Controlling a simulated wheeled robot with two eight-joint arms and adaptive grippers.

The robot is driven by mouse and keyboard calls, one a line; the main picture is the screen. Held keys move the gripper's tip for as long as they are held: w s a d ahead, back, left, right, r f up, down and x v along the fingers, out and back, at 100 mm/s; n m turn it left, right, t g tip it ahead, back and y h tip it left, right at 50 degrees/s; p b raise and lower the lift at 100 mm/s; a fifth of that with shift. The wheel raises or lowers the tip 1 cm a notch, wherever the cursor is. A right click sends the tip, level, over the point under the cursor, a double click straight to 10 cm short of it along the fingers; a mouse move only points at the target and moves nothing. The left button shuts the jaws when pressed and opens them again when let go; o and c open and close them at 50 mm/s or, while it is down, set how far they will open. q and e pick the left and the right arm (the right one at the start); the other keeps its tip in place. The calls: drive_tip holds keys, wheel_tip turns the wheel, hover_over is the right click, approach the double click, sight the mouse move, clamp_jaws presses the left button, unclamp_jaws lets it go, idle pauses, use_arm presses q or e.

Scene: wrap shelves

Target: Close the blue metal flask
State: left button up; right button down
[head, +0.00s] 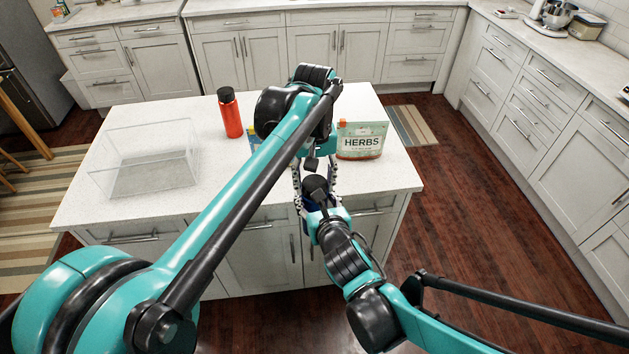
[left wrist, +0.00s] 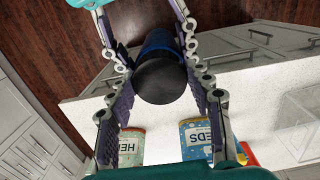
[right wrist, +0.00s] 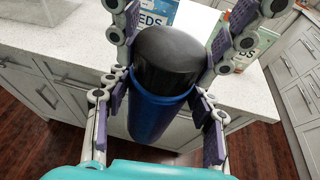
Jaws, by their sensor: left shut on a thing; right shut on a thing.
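The blue metal flask shows in the right wrist view as a dark blue cylinder (right wrist: 150,118), with a wide black lid (right wrist: 168,60) at its mouth. I cannot see whether the lid is fully seated. My right gripper (right wrist: 160,100) is shut around the blue body. My left gripper (head: 314,186) reaches down from above and is shut on the black lid. In the left wrist view the lid (left wrist: 160,82) sits between its fingers, with the blue body (left wrist: 160,42) beyond. In the head view the grippers and arms mostly hide the flask, held in front of the island's near edge.
The white island (head: 100,210) carries a clear open box (head: 150,170), a red bottle with black cap (head: 231,115), a herbs packet (head: 361,141) and a seeds packet (left wrist: 195,140) largely behind my left arm. Wooden floor (head: 490,220) is free to the right.

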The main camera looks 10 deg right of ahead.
use_arm(q)
drive_tip(key=o, duration=1.3)
drive_tip(key=shift+o, duration=0.2)
wheel_tip(320, 180, up, 12)
drive_tip(key=shift+w+a, duration=0.1)
